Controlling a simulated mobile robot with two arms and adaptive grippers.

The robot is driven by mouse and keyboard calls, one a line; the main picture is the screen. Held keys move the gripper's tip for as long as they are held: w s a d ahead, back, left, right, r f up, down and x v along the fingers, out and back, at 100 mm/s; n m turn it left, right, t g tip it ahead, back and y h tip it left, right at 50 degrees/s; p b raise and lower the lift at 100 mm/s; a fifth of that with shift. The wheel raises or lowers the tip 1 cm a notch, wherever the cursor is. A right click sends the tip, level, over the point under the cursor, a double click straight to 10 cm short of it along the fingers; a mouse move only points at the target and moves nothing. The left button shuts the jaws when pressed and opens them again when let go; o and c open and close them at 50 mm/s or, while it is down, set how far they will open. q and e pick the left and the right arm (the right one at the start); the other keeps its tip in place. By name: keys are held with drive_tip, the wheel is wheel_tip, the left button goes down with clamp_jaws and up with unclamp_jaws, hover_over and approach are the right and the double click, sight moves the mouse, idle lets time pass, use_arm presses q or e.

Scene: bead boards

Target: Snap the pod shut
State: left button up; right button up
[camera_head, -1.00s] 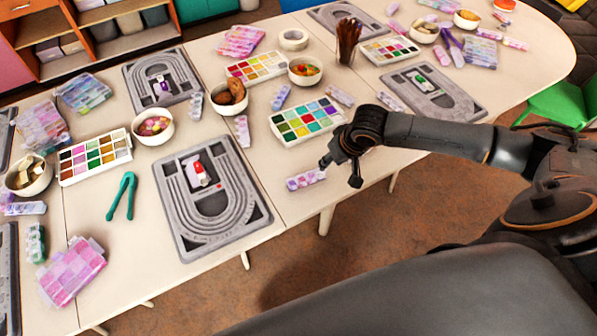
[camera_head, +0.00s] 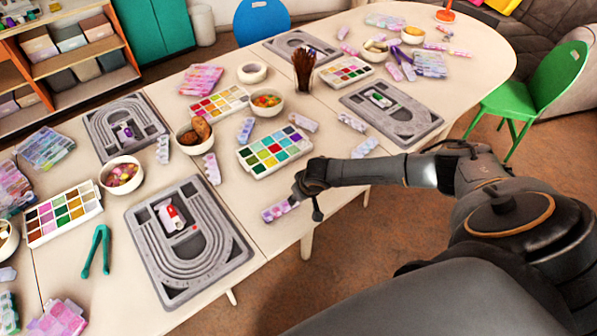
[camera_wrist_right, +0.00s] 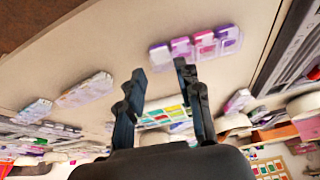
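A pod (camera_head: 279,209), a short strip of pink and purple compartments, lies near the front edge of the table. In the right wrist view a pod (camera_wrist_right: 196,46) with pink, purple and whitish cells lies beyond the fingertips; I cannot tell surely whether a lid is raised. My right gripper (camera_head: 306,202) is close beside the pod at its right end in the head view. In the right wrist view its two dark fingers (camera_wrist_right: 160,72) are apart with nothing between them. My left gripper is not in view. Several similar pods lie on the table, one of them (camera_head: 364,148) farther right.
A paint palette (camera_head: 275,151) lies just behind the pod. A grey bead board (camera_head: 188,242) is to its left, another (camera_head: 391,113) behind to the right. Bowls, a brush cup (camera_head: 304,72) and green pliers (camera_head: 96,250) stand or lie around. A green chair (camera_head: 540,88) is at right.

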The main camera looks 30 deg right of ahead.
drive_tip(key=shift+w+f, duration=0.25)
drive_tip(key=shift+f, duration=0.2)
clamp_jaws()
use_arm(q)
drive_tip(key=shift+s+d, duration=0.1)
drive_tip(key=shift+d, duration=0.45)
use_arm(e)
drive_tip(key=shift+s+f, duration=0.1)
drive_tip(key=shift+f, duration=0.05)
